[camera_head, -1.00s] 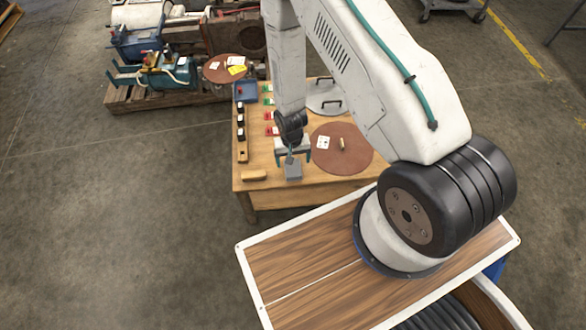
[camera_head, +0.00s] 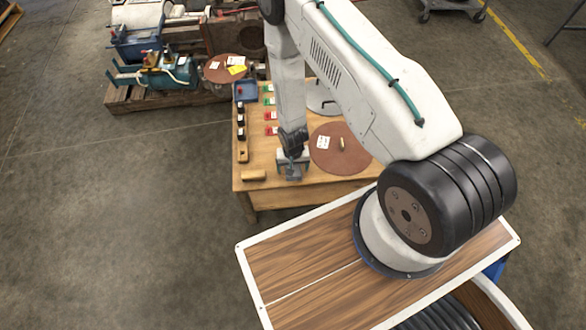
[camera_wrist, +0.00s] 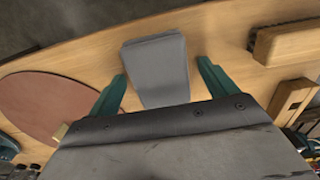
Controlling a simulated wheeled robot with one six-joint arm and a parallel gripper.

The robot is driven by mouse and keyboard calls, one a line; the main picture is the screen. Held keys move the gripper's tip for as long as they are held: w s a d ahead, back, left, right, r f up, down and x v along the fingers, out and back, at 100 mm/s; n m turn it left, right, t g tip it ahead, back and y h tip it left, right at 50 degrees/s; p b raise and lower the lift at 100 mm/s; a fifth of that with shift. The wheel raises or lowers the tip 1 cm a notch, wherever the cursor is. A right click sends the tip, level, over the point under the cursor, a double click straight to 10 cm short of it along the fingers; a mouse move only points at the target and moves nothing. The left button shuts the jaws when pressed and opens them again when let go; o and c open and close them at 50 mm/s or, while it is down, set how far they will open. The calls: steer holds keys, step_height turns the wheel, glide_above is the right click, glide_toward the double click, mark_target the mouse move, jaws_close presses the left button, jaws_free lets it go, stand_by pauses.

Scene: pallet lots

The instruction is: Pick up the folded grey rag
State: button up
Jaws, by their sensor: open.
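The folded grey rag (camera_wrist: 157,70) lies flat on the wooden table near its front edge. In the head view the rag (camera_head: 293,174) is mostly hidden under my gripper (camera_head: 293,165). In the wrist view my gripper (camera_wrist: 160,88) is open, with one green finger on each side of the rag's near part. The fingers look apart from the rag, with bare wood showing between. Whether the fingertips reach down to the table cannot be told.
The wooden table (camera_head: 272,192) carries a brown round disc (camera_head: 330,160) with a white card, right of my gripper. Several red and green items, a blue tray (camera_head: 245,91) and a wooden rack (camera_head: 242,152) stand farther back.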

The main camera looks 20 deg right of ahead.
steer(key=c, duration=1.2)
steer(key=shift+o, duration=0.2)
steer(key=shift+r, duration=0.1)
steer(key=shift+r, duration=0.6)
step_height(320, 180, up, 2)
steer(key=shift+r, duration=0.1)
steer(key=s+r, duration=0.1)
steer(key=s, duration=1.5)
steer(key=shift+r, duration=0.2)
